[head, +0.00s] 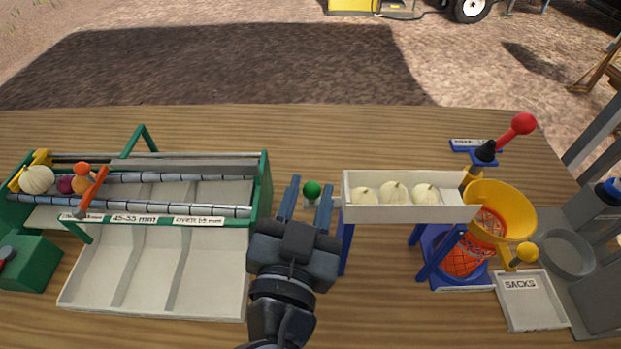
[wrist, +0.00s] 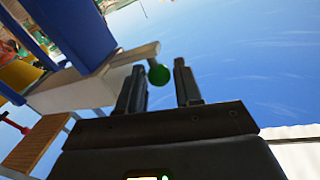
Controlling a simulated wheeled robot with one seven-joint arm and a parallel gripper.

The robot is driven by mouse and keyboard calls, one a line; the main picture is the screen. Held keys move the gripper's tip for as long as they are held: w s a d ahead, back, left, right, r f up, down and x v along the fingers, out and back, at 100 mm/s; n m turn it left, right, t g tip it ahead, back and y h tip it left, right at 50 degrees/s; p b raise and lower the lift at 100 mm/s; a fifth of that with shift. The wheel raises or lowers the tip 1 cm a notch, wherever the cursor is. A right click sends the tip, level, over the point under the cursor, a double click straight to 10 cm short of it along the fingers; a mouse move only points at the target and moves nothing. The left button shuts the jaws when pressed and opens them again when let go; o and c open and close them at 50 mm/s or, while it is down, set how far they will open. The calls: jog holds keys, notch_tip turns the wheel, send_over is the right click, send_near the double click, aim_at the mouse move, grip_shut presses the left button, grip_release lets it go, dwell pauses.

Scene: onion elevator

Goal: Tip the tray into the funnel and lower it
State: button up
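The white tray (head: 408,214) holds three pale onions (head: 394,192) and sits level on blue supports, its right end at the yellow funnel (head: 515,212). A green knob (head: 312,190) stands off the tray's left end. My gripper (head: 309,191) is open, with its two fingers on either side of the knob in the head view. In the wrist view the green knob (wrist: 159,75) shows between the open fingers (wrist: 160,85), nearer the left one. I cannot tell whether a finger touches it. An orange net sack (head: 468,258) hangs below the funnel.
A green-framed sorter (head: 262,185) with roller bars and white bins stands at left, several onions at its far left end. A red-knobbed lever (head: 522,124) rises behind the funnel. A white tray marked SACKS (head: 532,302) and a grey scale (head: 568,252) are at right.

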jog(key=shift+w+d, duration=0.25)
jog(key=shift+w, duration=0.45)
jog(key=shift+c, duration=0.4)
grip_shut()
